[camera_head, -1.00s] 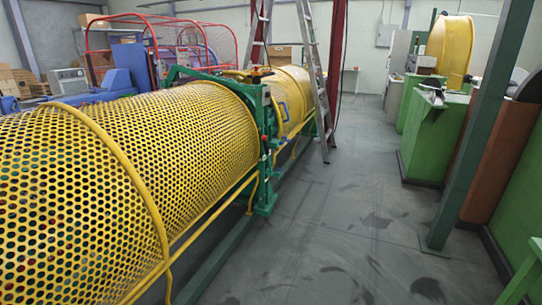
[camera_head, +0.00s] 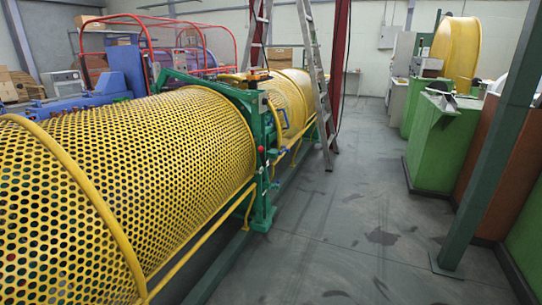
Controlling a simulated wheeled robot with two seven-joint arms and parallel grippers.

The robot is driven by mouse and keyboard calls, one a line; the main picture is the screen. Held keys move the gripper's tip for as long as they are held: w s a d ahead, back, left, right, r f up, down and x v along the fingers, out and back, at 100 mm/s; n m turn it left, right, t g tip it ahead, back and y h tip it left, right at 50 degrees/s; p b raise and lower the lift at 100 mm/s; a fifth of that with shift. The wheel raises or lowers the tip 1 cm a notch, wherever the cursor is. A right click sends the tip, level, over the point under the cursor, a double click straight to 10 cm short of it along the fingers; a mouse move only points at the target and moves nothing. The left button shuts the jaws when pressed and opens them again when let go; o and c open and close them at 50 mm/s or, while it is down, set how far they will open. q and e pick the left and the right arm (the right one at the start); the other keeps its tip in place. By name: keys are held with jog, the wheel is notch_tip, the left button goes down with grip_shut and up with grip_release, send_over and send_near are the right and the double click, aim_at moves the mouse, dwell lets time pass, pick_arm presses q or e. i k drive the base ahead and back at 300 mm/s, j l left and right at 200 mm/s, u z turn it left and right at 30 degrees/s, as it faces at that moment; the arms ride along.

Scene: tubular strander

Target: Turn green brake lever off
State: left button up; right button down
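A green frame (camera_head: 263,165) stands around the yellow perforated drum at mid picture. A long green bar (camera_head: 205,84) slopes from the upper left over the top of the drum to this frame; it looks like the brake lever, but I cannot tell for sure. A small orange-topped part (camera_head: 257,74) sits on top of the frame. A red button-like spot shows on the frame's side. Neither of my grippers is in view.
The yellow perforated drum (camera_head: 130,170) fills the left, with a yellow rail along its side. A ladder (camera_head: 316,75) stands behind the green frame. A dark green post (camera_head: 490,140) and green cabinets (camera_head: 440,140) stand right. The grey floor (camera_head: 350,220) between is clear.

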aim_at(265, 169)
jog(key=i+z, duration=0.1)
jog(key=i, duration=0.5)
jog(key=i+z, duration=0.1)
jog(key=i, duration=1.15)
jog(key=i+z, duration=0.15)
jog(key=i, duration=0.45)
jog(key=i+j+z, duration=0.1)
jog(key=i, duration=0.55)
jog(key=i+j+z, duration=0.1)
jog(key=i+j, duration=0.15)
jog(key=i, duration=0.35)
